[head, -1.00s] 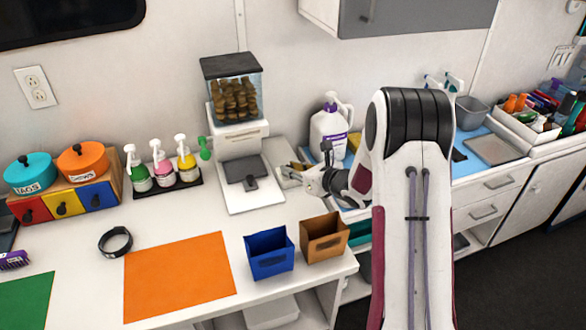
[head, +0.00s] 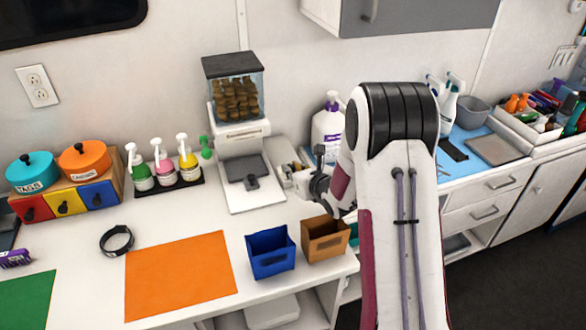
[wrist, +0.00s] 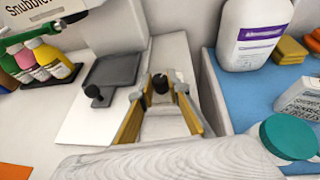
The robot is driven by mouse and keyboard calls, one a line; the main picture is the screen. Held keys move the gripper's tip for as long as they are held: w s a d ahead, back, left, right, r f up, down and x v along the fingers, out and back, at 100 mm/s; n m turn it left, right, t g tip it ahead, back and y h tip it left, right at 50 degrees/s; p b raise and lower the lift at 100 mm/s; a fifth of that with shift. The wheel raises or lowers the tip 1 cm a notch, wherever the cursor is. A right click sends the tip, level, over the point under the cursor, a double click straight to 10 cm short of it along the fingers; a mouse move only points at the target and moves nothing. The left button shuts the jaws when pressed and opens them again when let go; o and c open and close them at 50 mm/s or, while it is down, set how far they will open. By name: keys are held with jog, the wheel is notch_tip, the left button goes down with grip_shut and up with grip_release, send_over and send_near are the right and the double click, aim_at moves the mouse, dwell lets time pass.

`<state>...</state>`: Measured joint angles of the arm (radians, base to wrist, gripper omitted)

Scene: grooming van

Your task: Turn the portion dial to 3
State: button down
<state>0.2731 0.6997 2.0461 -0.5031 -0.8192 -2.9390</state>
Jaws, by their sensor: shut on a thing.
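A white treat dispenser (head: 240,145) with a clear hopper of brown treats stands on the counter against the wall. A dark grey tray (head: 246,168) with a black knob at its front sits at its base; the tray also shows in the wrist view (wrist: 112,72). My gripper (wrist: 165,82), with yellowish fingers, is low beside the dispenser's right side. Its fingertips are closed around a small black knob (wrist: 160,84). I cannot tell whether this knob is the portion dial, and no dial numbers are readable. In the head view my arm partly hides the gripper.
A white jug (head: 327,132) stands right of the dispenser, and pump bottles (head: 163,165) stand left. Blue (head: 270,252) and brown (head: 325,240) bins sit at the counter's front edge. An orange mat (head: 180,275) lies bare at front left.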

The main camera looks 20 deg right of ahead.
jog(key=c, duration=1.9)
grip_release()
jog(key=shift+s, duration=0.15)
jog(key=shift+v, duration=0.9)
jog(key=v, duration=0.3)
jog(key=shift+r, duration=3.55)
